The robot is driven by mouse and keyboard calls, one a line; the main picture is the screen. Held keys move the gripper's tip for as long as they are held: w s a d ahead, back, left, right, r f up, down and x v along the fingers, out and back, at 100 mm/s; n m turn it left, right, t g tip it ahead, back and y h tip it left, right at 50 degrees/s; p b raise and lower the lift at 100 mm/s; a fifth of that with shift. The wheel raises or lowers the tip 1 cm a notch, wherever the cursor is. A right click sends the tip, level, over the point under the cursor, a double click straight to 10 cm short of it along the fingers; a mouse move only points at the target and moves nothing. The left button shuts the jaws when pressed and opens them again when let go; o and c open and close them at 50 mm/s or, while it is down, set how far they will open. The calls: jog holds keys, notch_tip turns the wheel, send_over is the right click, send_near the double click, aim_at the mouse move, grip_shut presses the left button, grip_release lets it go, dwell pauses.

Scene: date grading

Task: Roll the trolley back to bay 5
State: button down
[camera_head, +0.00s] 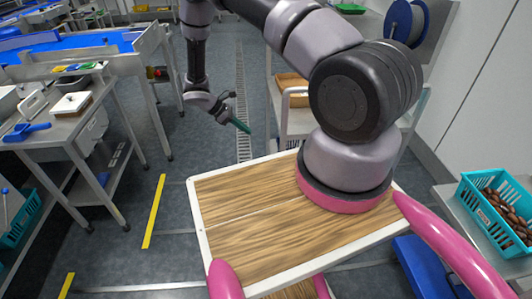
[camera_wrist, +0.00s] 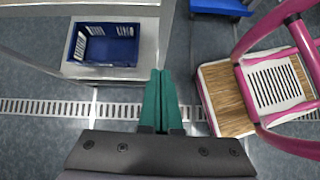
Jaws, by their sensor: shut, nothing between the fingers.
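A pale, grey-white trolley (camera_head: 297,123) with an upright handle frame stands ahead of me, right of the floor drain. My arm hides much of it. A brown tray or box shows on it. In the wrist view, what seems to be the same trolley (camera_wrist: 147,42) is at the upper left, with a blue crate (camera_wrist: 105,45) on a low shelf. My gripper (camera_head: 241,126) has teal fingers and hangs over the drain, left of the trolley and apart from it. In the wrist view my gripper (camera_wrist: 160,88) is shut and empty. No bay number is readable.
A steel bench (camera_head: 72,108) with trays and a blue scoop stands left. Yellow floor strips (camera_head: 153,212) lie beside it. A blue stool (camera_head: 418,268) is at the lower right, near a teal crate of dates (camera_head: 480,215) on a shelf. Floor between bench and drain is clear.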

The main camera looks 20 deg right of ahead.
jog(key=s+d+r+x, duration=0.1)
jog(key=x, duration=1.2)
jog(key=shift+d+f+n, duration=0.2)
jog(key=shift+d+n, duration=0.05)
jog(key=shift+n, duration=0.05)
jog(key=shift+s, duration=0.1)
